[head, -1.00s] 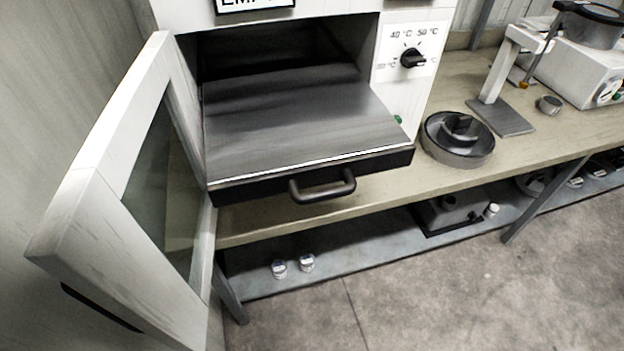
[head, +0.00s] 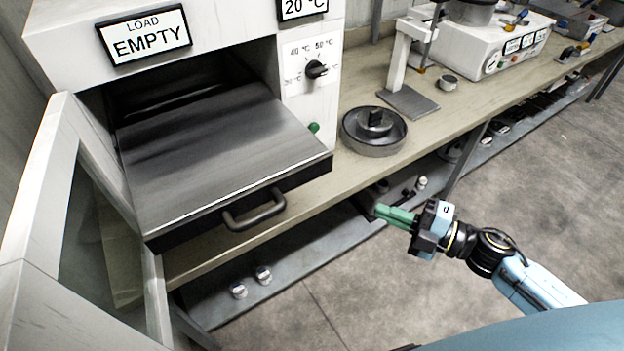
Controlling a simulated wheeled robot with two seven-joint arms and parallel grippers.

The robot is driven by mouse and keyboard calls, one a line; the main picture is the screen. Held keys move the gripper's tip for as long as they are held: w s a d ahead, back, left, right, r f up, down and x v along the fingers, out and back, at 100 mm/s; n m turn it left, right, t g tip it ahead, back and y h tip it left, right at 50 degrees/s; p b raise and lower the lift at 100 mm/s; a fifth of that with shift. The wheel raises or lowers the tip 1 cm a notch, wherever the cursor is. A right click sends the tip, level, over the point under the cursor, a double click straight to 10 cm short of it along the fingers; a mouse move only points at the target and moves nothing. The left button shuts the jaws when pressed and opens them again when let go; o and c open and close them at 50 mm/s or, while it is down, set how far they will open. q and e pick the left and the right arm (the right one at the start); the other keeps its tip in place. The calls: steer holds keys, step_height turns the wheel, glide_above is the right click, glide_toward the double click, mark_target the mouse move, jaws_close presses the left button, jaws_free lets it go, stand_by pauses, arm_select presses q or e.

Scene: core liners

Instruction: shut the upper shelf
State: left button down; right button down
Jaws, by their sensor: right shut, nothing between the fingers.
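The upper shelf (head: 215,150) is a flat grey metal slab with a black front and a black bar handle (head: 254,211). It sticks well out of the white oven (head: 230,30), whose inside is dark behind it. The oven door (head: 70,200) with its glass pane stands open on the left. My right gripper (head: 382,212) has green fingers, shut and empty. It is to the right of the handle, apart from it, in front of the bench. My left gripper is not in view.
A round dark grey pan (head: 373,130) stands on the bench right of the oven. A white stand (head: 405,75) and a white box device (head: 500,42) are farther right. Below is a lower rack (head: 330,255) with small jars. The floor in front is clear.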

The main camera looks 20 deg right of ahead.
steer(key=s+a+r+n+g+y, duration=0.3)
steer(key=a+r+n+g, duration=0.1)
steer(key=r+n, duration=0.25)
steer(key=p, duration=0.3)
glide_toward(290, 184)
steer(key=s+a, duration=0.1)
steer(key=a, duration=0.3)
steer(key=w, duration=0.1)
steer(key=w+a, duration=0.1)
steer(key=shift+w+a+m, duration=0.1)
steer(key=shift+w+m, duration=0.25)
steer(key=shift+w, duration=0.05)
steer(key=shift+w+a, duration=0.15)
steer(key=shift+w, duration=0.25)
steer(key=shift+w+f, duration=0.1)
